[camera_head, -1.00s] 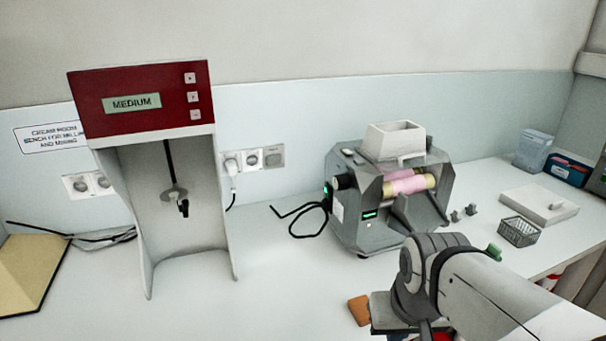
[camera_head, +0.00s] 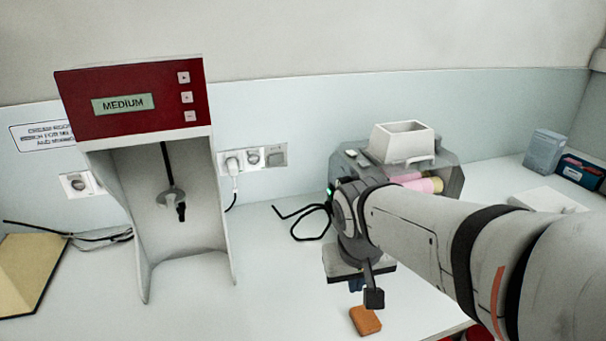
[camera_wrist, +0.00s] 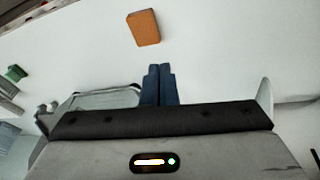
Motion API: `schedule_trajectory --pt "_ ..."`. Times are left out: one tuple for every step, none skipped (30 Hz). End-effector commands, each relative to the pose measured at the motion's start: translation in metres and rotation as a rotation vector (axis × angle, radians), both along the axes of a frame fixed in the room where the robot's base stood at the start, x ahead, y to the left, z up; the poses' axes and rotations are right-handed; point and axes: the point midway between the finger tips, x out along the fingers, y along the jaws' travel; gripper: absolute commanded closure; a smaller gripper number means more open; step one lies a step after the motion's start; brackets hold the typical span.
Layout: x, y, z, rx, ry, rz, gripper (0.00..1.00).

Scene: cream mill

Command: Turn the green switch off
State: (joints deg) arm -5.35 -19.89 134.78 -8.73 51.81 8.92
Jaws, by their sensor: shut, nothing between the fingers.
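An orange block (camera_head: 365,320) lies on the bench just below my gripper, also in the wrist view (camera_wrist: 144,27). The red-topped mixer (camera_head: 140,100) stands at left. A black cable (camera_head: 310,222) lies left of the mill. Blue boxes (camera_head: 545,150) stand at far right. The bench between mixer and mill is mostly clear.

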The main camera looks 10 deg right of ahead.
Motion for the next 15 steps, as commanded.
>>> schedule_trajectory --pt "0.023 0.003 0.01 -0.032 -0.003 0.008 1.0" --pt "0.036 0.003 0.015 -0.053 -0.01 0.007 1.0" --pt "0.055 0.005 0.021 -0.081 -0.02 0.008 1.0" --pt "0.069 0.007 0.026 -0.101 -0.029 0.008 1.0" --pt "0.083 0.009 0.03 -0.122 -0.039 0.008 1.0" --pt "0.101 0.013 0.035 -0.148 -0.054 0.009 1.0" --pt "0.115 0.016 0.039 -0.167 -0.065 0.009 1.0" --pt "0.129 0.02 0.042 -0.187 -0.078 0.01 1.0" --pt "0.147 0.025 0.045 -0.21 -0.096 0.011 1.0" --pt "0.161 0.03 0.048 -0.228 -0.109 0.013 1.0" --pt "0.174 0.034 0.05 -0.244 -0.124 0.014 1.0" --pt "0.19 0.041 0.052 -0.264 -0.144 0.015 1.0" --pt "0.201 0.046 0.054 -0.278 -0.158 0.016 1.0" --pt "0.211 0.05 0.055 -0.291 -0.172 0.016 1.0" --pt "0.224 0.057 0.056 -0.305 -0.189 0.018 1.0"
